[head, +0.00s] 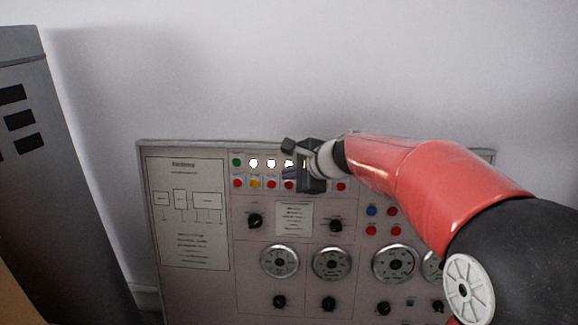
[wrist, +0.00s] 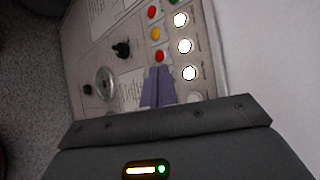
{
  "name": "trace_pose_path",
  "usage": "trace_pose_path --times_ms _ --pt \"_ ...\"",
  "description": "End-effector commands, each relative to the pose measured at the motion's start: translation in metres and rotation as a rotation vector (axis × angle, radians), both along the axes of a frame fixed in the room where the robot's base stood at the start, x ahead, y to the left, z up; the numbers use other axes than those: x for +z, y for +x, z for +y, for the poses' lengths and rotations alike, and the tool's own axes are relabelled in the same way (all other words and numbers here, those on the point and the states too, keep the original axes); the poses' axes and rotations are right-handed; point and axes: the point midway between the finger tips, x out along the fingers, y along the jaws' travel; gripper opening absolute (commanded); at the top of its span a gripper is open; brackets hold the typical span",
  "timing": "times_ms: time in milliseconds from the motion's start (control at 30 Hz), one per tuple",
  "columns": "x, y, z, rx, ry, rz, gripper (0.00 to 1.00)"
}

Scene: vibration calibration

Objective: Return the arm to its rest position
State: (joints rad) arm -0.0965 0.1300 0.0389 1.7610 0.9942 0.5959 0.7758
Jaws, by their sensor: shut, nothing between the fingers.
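My red and black arm (head: 440,175) reaches in from the right in the head view, in front of the upper part of a control panel (head: 190,250). My gripper (head: 289,174) is at the panel's rows of buttons and lights and hides some of them. In the wrist view my gripper's purple fingers (wrist: 158,72) are together with nothing between them. Their tips appear close to a red button (wrist: 159,56); I cannot tell whether they touch it.
The panel has lit white lamps (head: 254,163), black knobs (head: 255,221) and round dials (head: 280,262). A grey cabinet (head: 60,190) stands at the left. A plain wall (head: 300,70) is behind the panel, with clear space above it.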

Motion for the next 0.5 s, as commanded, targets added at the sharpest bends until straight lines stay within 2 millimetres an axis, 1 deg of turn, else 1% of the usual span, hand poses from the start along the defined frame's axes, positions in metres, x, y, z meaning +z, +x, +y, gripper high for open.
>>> trace_pose_path --times_ms 367,433,467,500 --pt "0.0 -0.001 0.0 0.001 -0.003 -0.001 0.0" --pt "0.002 -0.007 -0.003 0.016 -0.027 -0.011 0.0" --pt "0.003 -0.013 -0.005 0.029 -0.047 -0.02 0.0" --pt "0.004 -0.023 -0.01 0.052 -0.087 -0.036 0.0"
